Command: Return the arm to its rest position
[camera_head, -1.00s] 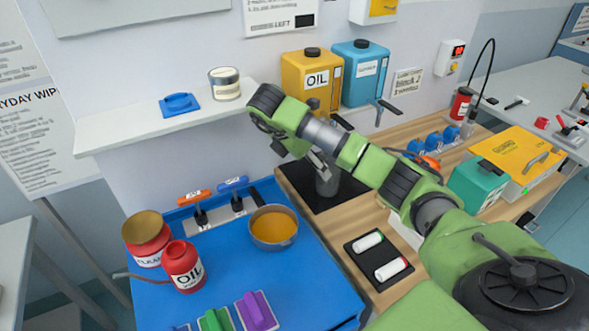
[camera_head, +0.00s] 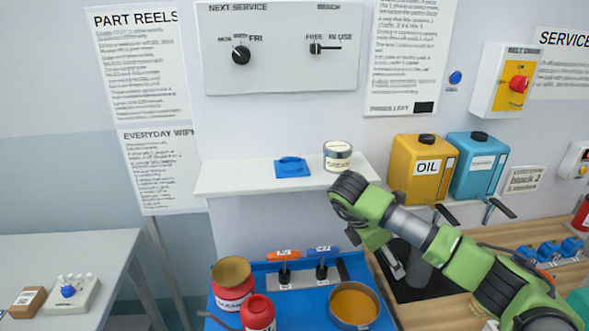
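My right arm, green and grey, comes in from the lower right in the head view and is bent at a dark wrist joint. My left arm and gripper are not in view.
Yellow (camera_head: 408,180) and blue (camera_head: 474,175) jugs stand behind the arm. A pan (camera_head: 354,306) and red containers (camera_head: 232,290) are on the blue bench. The left table (camera_head: 60,250) is mostly clear.

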